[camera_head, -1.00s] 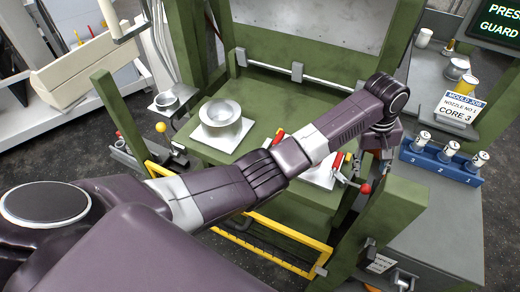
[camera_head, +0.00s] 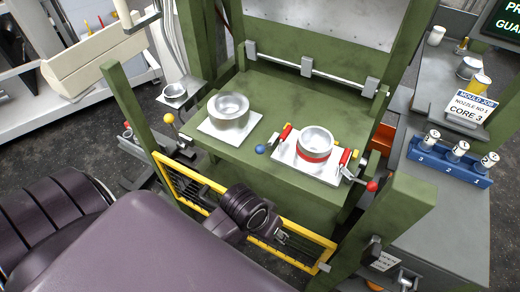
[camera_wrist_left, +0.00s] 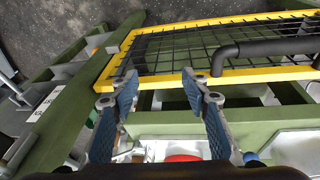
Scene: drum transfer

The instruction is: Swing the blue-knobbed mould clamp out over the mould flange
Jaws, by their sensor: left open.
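The clamp's blue knob (camera_head: 260,149) shows at the front edge of the green press table, left of the mould. Its arm is too small to make out. The mould (camera_head: 315,145) is a silver cup with a red band on a white plate (camera_head: 287,156), with red-handled clamps (camera_head: 345,156) beside it. My left gripper (camera_head: 283,236) is low in front of the table, by the yellow guard, apart from the blue knob and mostly hidden by my wrist. In the left wrist view its fingers (camera_wrist_left: 161,88) are apart with nothing between them. My right gripper is not in view.
A yellow-framed mesh guard (camera_head: 190,192) stands low in front of the press; it also shows in the left wrist view (camera_wrist_left: 125,48). Another silver bowl (camera_head: 229,108) sits left on the table. A yellow knob (camera_head: 169,118) and a red knob (camera_head: 371,187) stick out at the sides.

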